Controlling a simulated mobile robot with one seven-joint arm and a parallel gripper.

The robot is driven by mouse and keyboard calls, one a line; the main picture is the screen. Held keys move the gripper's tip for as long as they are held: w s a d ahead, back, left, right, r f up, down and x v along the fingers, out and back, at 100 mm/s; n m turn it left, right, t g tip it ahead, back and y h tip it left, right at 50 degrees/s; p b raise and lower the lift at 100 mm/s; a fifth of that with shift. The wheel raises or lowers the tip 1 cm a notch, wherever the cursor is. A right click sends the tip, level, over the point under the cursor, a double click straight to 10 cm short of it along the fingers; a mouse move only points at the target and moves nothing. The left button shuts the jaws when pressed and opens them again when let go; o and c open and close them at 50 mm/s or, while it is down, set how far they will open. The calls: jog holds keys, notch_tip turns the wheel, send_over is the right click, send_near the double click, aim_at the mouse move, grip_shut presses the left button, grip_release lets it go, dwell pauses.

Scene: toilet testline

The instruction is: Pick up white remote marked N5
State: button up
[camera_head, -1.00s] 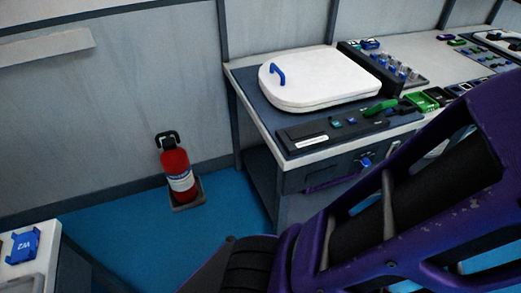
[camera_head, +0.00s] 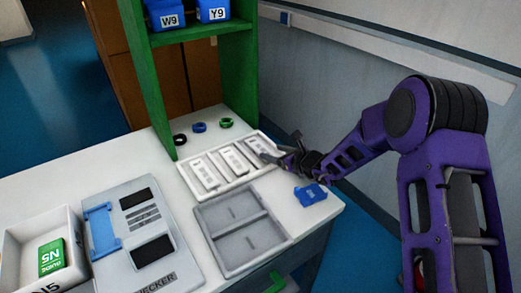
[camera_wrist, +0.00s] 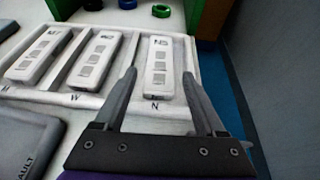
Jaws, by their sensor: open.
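The white remote marked N5 (camera_wrist: 159,68) lies in the right slot of a white tray (camera_wrist: 92,101), above the letter N in the wrist view. Its label reads N5 at the far end. My gripper (camera_wrist: 162,80) is open, its two fingers pointing at the remote, one on either side of it in the picture. I cannot tell whether they touch it. Two more white remotes lie in the slots to the left, the middle one (camera_wrist: 96,60) and the left one (camera_wrist: 40,55). In the head view my gripper (camera_head: 277,150) is over the tray's right end (camera_head: 183,172), partly hiding N5.
A grey two-part tray (camera_head: 240,262) lies in front of the remote tray. A grey checker device (camera_head: 178,262) and a white box (camera_head: 15,240) with a green block stand left. A green shelf (camera_head: 160,95) rises behind.

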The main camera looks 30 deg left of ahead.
aim_at(261, 148)
jog(key=shift+x, duration=3.5)
jog(key=shift+w, duration=0.1)
grip_shut()
